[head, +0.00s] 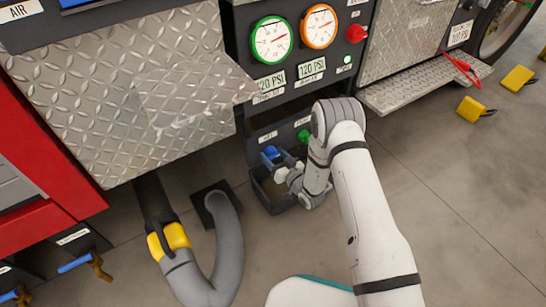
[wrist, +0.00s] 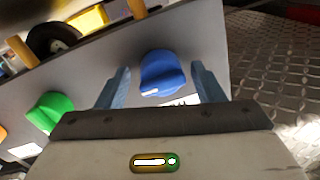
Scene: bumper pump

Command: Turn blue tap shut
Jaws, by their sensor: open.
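The blue tap (wrist: 162,74) is a rounded blue knob on a grey panel in the wrist view. My gripper (wrist: 160,76) is open, with one finger on either side of the tap. I cannot tell whether the fingers touch it. In the head view the blue tap (head: 271,153) shows at the lower panel, partly hidden by my gripper (head: 277,160). A label beneath the tap is mostly covered by my gripper in the wrist view.
A green knob (head: 304,136) sits right of the blue tap. A dark tray (head: 272,206) stands below. A grey hose (head: 228,250) with a yellow collar lies at left. A diamond-plate step (head: 425,88) juts out at right. Floor at lower right is clear.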

